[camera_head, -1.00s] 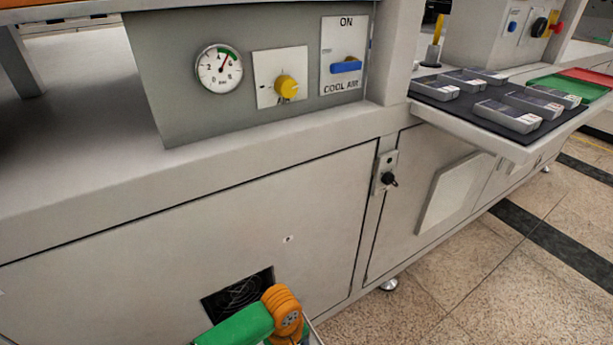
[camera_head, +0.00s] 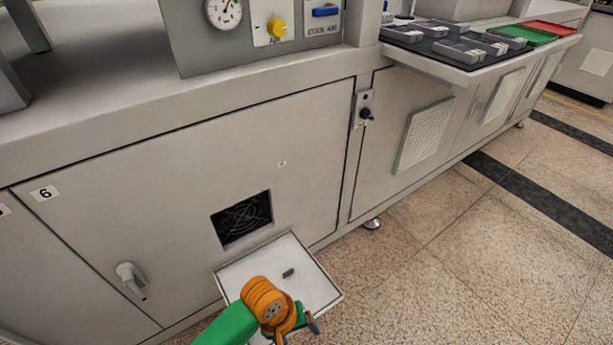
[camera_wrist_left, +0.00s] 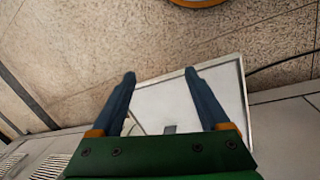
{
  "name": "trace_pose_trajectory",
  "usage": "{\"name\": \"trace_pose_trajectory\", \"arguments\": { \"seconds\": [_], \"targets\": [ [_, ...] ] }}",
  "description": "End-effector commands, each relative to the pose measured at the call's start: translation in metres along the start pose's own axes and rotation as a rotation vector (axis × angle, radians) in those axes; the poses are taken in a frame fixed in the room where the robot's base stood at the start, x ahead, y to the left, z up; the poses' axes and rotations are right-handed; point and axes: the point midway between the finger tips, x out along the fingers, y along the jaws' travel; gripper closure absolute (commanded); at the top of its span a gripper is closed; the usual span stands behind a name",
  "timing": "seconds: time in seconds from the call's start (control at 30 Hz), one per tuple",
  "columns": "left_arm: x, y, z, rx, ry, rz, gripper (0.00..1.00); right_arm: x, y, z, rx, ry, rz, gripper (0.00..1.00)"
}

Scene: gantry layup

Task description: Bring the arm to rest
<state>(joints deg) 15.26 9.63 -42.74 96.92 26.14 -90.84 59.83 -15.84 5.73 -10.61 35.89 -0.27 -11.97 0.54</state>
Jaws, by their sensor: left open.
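My left arm, green with an orange wrist, comes in at the bottom of the head view. Its gripper (camera_head: 297,331) is low in front of the cabinet, over the near right part of a pale panel (camera_head: 315,283). The left wrist view shows two dark blue fingers spread apart with nothing between the tips (camera_wrist_left: 160,74). The pale panel (camera_wrist_left: 160,103) lies beyond and below the fingers; I cannot tell the exact gap. My right gripper is in neither view.
The panel juts out below a square fan opening (camera_head: 241,217) in the cabinet front (camera_head: 200,150). A door handle (camera_head: 131,278) is at left. A shelf (camera_head: 470,75) with grey boxes sticks out at upper right. Tiled floor (camera_head: 440,270) is clear at right.

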Motion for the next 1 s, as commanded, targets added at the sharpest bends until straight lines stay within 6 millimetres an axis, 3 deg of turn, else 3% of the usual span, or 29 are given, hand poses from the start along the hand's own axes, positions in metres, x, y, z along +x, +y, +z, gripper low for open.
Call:
{"name": "trace_pose_trajectory", "arguments": {
  "seconds": [0.17,0.37,0.77,1.0],
  "targets": [
    [-0.009,-0.009,0.013,0.123,0.051,0.074,0.21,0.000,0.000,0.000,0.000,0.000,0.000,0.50],
    [-0.025,-0.040,0.017,0.241,0.152,0.071,0.21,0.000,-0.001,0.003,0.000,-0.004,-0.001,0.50],
    [-0.076,-0.150,0.032,0.453,0.293,-0.208,0.21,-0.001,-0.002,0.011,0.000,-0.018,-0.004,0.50],
    [-0.016,-0.161,0.022,0.459,0.258,-0.214,0.21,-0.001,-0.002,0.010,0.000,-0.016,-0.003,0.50]
  ]
}}
